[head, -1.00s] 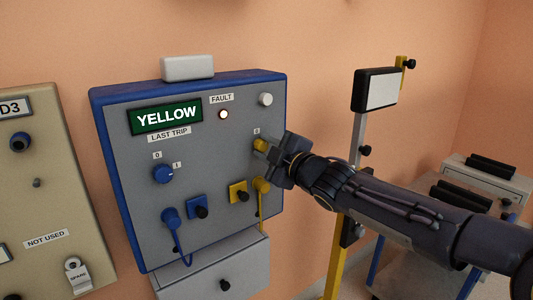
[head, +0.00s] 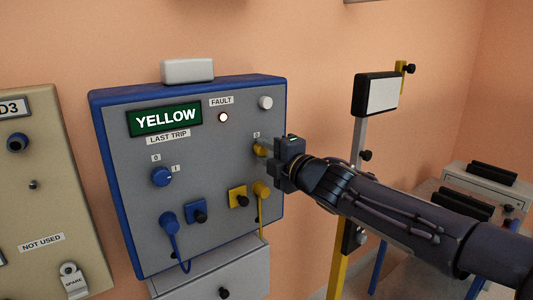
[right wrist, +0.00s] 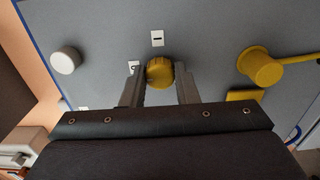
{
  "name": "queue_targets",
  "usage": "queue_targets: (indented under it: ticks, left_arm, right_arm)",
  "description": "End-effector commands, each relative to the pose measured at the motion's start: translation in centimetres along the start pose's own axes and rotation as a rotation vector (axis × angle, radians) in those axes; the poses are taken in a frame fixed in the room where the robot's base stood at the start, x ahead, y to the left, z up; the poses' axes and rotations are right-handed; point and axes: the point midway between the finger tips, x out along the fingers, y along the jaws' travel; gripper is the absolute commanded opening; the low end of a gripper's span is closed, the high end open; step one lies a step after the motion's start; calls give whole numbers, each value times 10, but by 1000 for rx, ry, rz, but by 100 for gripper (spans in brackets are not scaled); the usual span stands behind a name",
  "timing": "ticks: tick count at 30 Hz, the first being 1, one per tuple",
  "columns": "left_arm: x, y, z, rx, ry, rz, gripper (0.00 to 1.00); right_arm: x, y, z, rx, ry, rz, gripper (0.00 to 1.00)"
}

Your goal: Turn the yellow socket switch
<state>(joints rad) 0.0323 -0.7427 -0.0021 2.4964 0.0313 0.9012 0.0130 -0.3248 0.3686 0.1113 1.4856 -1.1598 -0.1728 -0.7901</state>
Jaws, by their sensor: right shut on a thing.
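The yellow socket switch (head: 259,149) is a round ribbed knob on the right side of the blue-edged grey panel (head: 215,160). In the right wrist view the knob (right wrist: 160,74) sits between my two fingers, with white mark labels (right wrist: 157,38) beside it. My right gripper (head: 266,148) is shut on the knob, reaching in from the right; it also shows in the right wrist view (right wrist: 160,88). Which mark the knob points to is not clear. The green display (head: 165,117) reads YELLOW, and the fault lamp (head: 223,117) is lit. My left gripper is out of view.
A yellow plug (head: 261,189) with its cord and a yellow square socket (head: 238,196) are below the switch. A blue switch (head: 161,176), blue plug (head: 168,220) and white button (head: 265,103) share the panel. A stand with a white plate (head: 382,92) is behind my arm.

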Motion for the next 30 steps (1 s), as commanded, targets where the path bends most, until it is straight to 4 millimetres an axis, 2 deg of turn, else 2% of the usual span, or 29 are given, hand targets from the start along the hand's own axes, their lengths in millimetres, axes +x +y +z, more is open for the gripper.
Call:
queue_targets:
  ticks: [11,12,16,25,30]
  left_arm:
    - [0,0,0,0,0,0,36]
    - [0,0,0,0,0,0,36]
    - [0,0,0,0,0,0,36]
    - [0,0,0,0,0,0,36]
    - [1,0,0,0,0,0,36]
  right_arm:
    - [0,-2,0,-6,1,-3,4]
    - [0,-2,0,-6,1,-3,32]
    - [0,-1,0,-5,1,-2,49]
    - [-2,0,0,-3,0,-1,49]
    - [-22,0,1,-4,-2,0,49]
